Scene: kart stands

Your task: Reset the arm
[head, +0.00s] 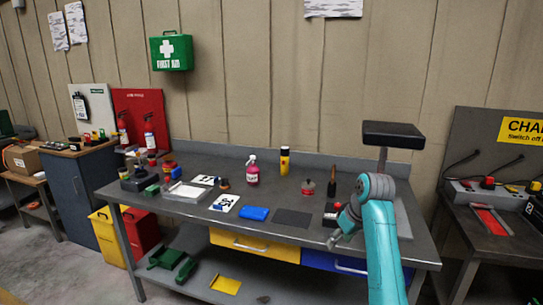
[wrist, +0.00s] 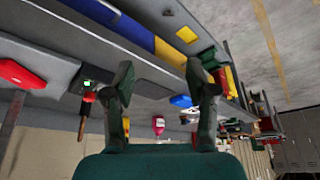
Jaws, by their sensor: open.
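My gripper (wrist: 162,78) is open, with its two dark fingers spread apart and nothing between them in the wrist view. My teal arm (head: 382,250) rises at the right of the workbench (head: 190,227) in the head view, bent at a grey joint.
On the bench stand a pink spray bottle (head: 253,174), a yellow-black can (head: 285,161), a red round tin (head: 308,187), a blue cloth-like item (head: 255,213) and a dark mat (head: 293,218). A black-topped stand (head: 393,135) rises behind my arm. A charging bench (head: 487,222) is at right.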

